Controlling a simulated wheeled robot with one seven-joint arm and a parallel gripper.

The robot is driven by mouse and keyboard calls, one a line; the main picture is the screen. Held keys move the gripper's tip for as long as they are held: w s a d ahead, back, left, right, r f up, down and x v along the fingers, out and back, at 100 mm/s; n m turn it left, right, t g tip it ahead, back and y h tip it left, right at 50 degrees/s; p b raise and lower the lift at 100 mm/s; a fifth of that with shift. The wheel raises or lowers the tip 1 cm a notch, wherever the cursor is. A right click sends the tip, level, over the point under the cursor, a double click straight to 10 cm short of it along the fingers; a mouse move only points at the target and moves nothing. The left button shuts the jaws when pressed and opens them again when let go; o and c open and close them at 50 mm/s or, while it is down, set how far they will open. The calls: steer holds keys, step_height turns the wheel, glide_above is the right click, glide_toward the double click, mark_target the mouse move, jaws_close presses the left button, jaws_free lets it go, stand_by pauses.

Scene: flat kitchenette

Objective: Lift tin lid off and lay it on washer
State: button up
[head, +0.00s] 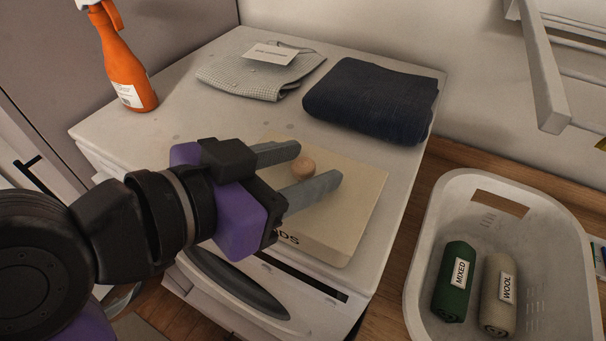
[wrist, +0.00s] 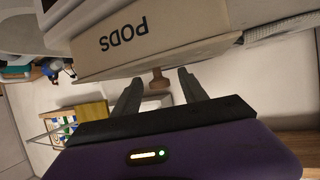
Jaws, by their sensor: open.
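A cream tin marked PODS (head: 352,214) stands on the white washer (head: 205,110), near its front right. Its lid (head: 345,172) is on top, with a round wooden knob (head: 303,167). My gripper (head: 318,164) is open, its two grey fingers on either side of the knob, with a gap showing around it. In the wrist view the tin's lettered side (wrist: 125,38) fills the upper part, and the knob (wrist: 159,79) shows between the fingertips (wrist: 158,76). I cannot tell whether a finger touches the knob.
A grey cloth with a card (head: 240,80) and a folded navy cloth (head: 370,102) lie along the back. A white basket (head: 420,255) with rolled cloths is at the right.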

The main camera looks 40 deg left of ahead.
jaws_close()
steer(key=shift+r, duration=0.1)
